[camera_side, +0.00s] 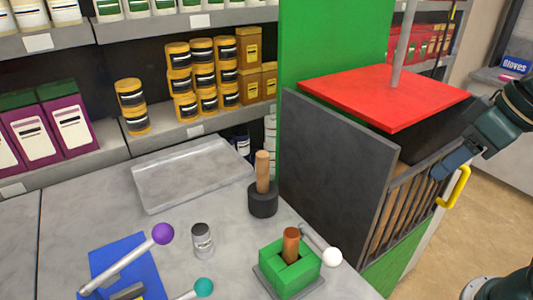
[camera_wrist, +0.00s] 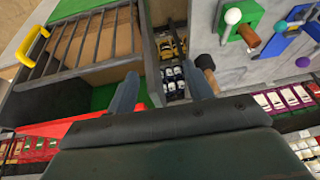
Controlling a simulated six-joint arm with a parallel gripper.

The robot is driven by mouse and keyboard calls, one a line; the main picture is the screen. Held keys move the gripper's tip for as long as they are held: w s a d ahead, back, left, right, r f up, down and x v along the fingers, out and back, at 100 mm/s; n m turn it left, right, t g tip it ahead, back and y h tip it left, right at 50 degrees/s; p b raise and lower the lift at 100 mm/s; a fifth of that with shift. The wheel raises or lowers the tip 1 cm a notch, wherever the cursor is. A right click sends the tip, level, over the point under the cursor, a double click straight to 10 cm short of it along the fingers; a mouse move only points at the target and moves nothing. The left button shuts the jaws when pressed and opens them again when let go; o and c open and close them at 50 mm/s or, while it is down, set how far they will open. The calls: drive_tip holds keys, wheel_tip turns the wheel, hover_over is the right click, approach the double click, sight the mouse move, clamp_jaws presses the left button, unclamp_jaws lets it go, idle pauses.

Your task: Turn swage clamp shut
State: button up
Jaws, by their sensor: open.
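In the side view a green block (camera_side: 290,268) on the bench holds an upright copper-coloured tube (camera_side: 291,243). A lever with a white ball (camera_side: 332,257) lies beside it. At the front left, a blue plate (camera_side: 118,262) bears a grey lever with a purple ball (camera_side: 162,234) and a lever with a teal ball (camera_side: 203,287). I cannot tell which of these is the swage clamp. My gripper (camera_side: 440,170) is far right, by the barred cage, away from all of them. In the wrist view my gripper (camera_wrist: 163,84) is open and empty; the green block (camera_wrist: 228,30) is at the upper right.
The barred cage (camera_side: 405,205) with a yellow handle (camera_side: 455,188) and red top (camera_side: 388,98) stands right of the bench, with a dark panel (camera_side: 332,170) between. A mallet-like tool (camera_side: 263,198), grey can (camera_side: 202,240) and empty tray (camera_side: 195,172) are on the bench. Stocked shelves stand behind.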

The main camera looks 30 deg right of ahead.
drive_tip(key=w+a+n+g+y, duration=0.1)
drive_tip(key=w+a+g, duration=0.1)
drive_tip(key=w+a, duration=0.35)
drive_tip(key=g, duration=0.3)
hover_over(335, 250)
drive_tip(key=d, duration=0.3)
drive_tip(key=f, duration=0.2)
drive_tip(key=shift+w+a+r+n, duration=0.2)
drive_tip(key=shift+w+n, duration=0.05)
drive_tip(key=shift+n, duration=0.15)
drive_tip(key=f, duration=0.4)
drive_tip(key=a+f, duration=0.1)
drive_tip(key=f, duration=0.4)
drive_tip(key=a+f, duration=0.1)
drive_tip(key=f, duration=0.3)
drive_tip(key=shift+s+a+f, duration=0.25)
drive_tip(key=shift+f, duration=0.05)
clamp_jaws()
